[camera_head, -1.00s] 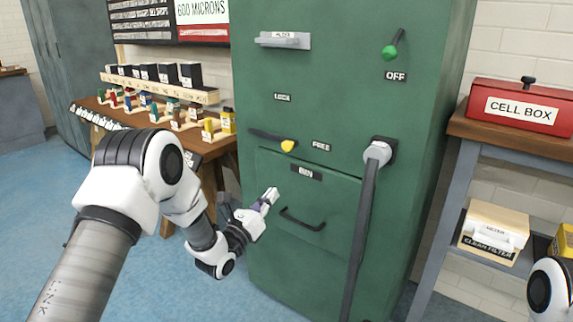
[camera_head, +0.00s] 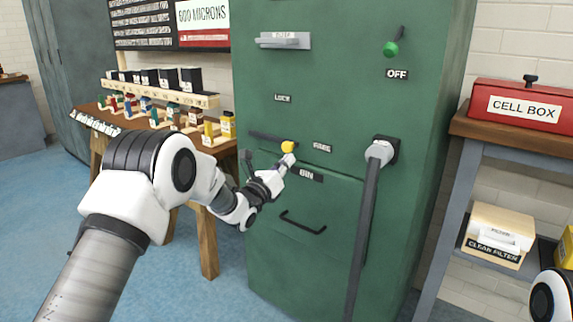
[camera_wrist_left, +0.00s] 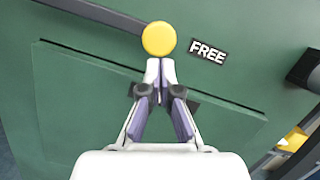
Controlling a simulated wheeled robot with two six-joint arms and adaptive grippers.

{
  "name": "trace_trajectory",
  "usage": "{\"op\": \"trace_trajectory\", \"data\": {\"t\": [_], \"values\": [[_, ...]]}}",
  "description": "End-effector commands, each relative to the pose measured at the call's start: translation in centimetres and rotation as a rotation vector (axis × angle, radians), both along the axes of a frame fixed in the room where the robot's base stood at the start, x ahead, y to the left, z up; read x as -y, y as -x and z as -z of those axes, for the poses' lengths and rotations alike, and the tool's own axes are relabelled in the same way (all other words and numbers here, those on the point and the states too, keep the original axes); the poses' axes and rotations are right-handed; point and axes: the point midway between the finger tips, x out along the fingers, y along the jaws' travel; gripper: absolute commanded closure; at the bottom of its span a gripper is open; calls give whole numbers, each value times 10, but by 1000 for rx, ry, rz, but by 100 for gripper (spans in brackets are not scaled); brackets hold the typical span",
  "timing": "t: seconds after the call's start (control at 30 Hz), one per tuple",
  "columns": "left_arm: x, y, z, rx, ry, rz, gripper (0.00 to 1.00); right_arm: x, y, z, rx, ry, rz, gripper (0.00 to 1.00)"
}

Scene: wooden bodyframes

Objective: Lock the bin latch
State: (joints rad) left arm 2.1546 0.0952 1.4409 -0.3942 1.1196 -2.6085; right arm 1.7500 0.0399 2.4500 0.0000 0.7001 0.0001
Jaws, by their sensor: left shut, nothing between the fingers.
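The bin latch is a dark lever (camera_head: 265,137) with a yellow knob (camera_head: 288,147) at its right end, on the green cabinet (camera_head: 335,75). The lever lies nearly level, its knob close to the FREE label (camera_head: 322,147); the LOCK label (camera_head: 283,98) is above. My left gripper (camera_head: 289,161) is shut and empty, its tips just below the knob. In the left wrist view the knob (camera_wrist_left: 158,39) stands right at the closed fingertips (camera_wrist_left: 160,66); I cannot tell whether they touch. The right gripper is out of view.
A black bin handle (camera_head: 303,224) sticks out below. A wooden bench (camera_head: 208,235) with small parts stands left. A shelf with a red cell box (camera_head: 522,106) stands right.

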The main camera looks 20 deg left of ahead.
Motion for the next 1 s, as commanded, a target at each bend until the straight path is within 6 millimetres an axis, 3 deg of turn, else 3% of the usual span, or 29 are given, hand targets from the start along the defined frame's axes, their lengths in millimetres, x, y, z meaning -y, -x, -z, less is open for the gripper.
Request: {"op": "trace_trajectory", "data": {"t": [1.0], "values": [[4, 1, -13, -44, 126, 1, 100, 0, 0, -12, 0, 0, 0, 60]]}}
